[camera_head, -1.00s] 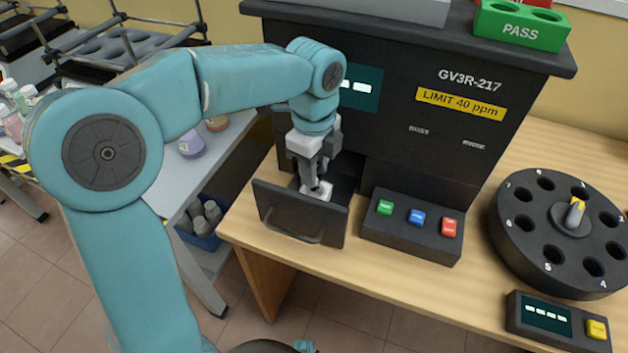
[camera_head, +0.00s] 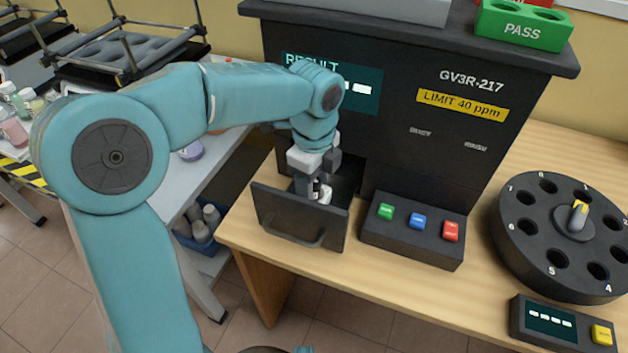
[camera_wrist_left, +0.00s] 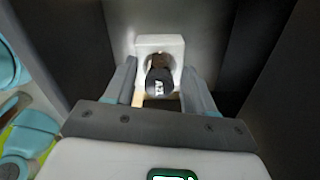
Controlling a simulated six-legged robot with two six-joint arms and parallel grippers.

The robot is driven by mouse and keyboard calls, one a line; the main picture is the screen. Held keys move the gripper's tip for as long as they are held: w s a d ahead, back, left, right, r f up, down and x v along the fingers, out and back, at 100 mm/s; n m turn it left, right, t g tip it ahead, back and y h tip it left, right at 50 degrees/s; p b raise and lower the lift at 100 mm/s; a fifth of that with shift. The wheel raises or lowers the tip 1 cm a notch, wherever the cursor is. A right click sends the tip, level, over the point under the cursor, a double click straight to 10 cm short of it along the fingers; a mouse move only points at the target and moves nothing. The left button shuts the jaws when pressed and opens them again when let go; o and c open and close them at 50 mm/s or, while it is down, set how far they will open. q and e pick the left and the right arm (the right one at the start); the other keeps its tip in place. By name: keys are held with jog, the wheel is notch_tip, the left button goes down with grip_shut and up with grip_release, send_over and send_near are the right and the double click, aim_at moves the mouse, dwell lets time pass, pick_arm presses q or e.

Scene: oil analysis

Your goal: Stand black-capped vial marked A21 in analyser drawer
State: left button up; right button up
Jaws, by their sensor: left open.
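The analyser drawer (camera_head: 285,218) is pulled open at the analyser's lower left. Inside it is a white holder (camera_head: 326,196) with a round socket, which also shows in the left wrist view (camera_wrist_left: 158,41). A black-capped vial (camera_wrist_left: 160,83) stands in this socket; its cap lettering looks like A21, upside down. The vial's body is hidden below the cap. My left gripper (camera_head: 313,188) points down into the drawer. Its jaws are open, one finger on each side of the vial and holder.
The dark analyser (camera_head: 415,140) rises behind the drawer. A button box (camera_head: 412,229) stands close to the drawer's right. A black carousel (camera_head: 545,255) and a small display unit (camera_head: 555,325) are farther right. The wooden table (camera_head: 450,285) is clear in front of the button box.

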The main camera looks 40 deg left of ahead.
pick_arm(q)
notch_tip(320, 180, up, 12)
jog(key=p, duration=0.3)
jog(key=shift+s, duration=0.15)
dwell(0.4)
